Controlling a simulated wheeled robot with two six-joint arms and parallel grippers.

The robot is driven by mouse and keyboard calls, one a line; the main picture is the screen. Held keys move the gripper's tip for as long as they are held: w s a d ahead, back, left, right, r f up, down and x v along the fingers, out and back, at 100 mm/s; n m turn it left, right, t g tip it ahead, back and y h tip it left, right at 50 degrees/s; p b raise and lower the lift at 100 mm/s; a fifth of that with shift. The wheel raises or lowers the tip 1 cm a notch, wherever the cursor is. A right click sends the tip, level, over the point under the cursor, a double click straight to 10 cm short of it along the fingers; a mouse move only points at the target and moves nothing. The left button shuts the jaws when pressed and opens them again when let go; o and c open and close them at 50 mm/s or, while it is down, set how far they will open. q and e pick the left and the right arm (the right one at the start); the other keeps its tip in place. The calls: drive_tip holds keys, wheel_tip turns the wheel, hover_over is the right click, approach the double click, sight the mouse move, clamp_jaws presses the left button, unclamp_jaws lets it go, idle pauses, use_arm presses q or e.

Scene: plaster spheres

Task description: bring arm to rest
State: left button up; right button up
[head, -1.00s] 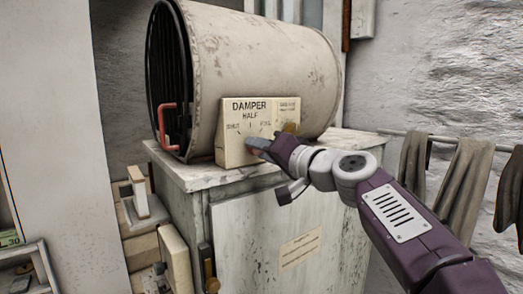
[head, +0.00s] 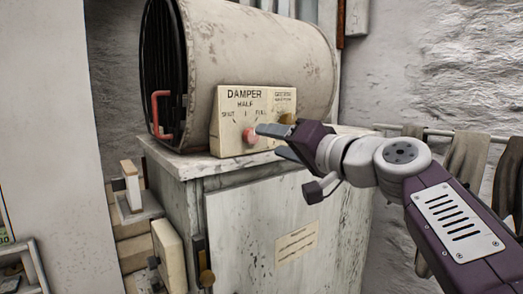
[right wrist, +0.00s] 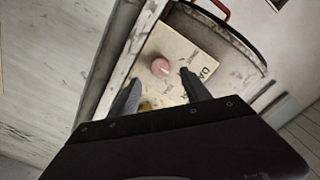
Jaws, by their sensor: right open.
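My right gripper (head: 270,142) is open and empty, in front of the cream damper panel (head: 229,125). In the right wrist view its two grey fingers (right wrist: 160,84) are spread apart, with the pinkish-red round knob (right wrist: 160,67) beyond and between them. In the head view the knob (head: 250,136) shows on the panel just left of the upper fingertip. A small gap seems to part them, though the exact depth is hard to tell. The panel is lettered "DAMPER", with "HALF" and "FULL" below. My left gripper is not in view.
The panel stands before a large cream drum (head: 260,50) with a red handle (head: 155,115), on a worn white cabinet (head: 235,225). Cloths hang from a rail (head: 440,133) at right, behind my right arm. Boxes and blocks (head: 165,250) stand at left.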

drive_tip(key=shift+v, duration=0.9)
drive_tip(key=shift+w+a, duration=0.1)
wheel_tip(320, 180, down, 43)
drive_tip(key=w+d+m+g+h+b, duration=0.1)
drive_tip(key=d+g+h+b, duration=0.2)
drive_tip(key=g+h+b, duration=0.55)
drive_tip(key=s+d+f+n+g+h+b, duration=0.1)
drive_tip(key=s+d+f, duration=0.3)
drive_tip(key=s+f, duration=0.6)
drive_tip(key=s+d+f+n+g+h+b, duration=0.1)
drive_tip(key=s+d+f+g+b, duration=0.2)
drive_tip(key=s+f, duration=0.7)
wheel_tip(320, 180, down, 7)
drive_tip(key=shift+s+d+f+n+g+b, duration=0.15)
drive_tip(key=shift+d+n+g+b, duration=0.25)
drive_tip(key=shift+d, duration=0.8)
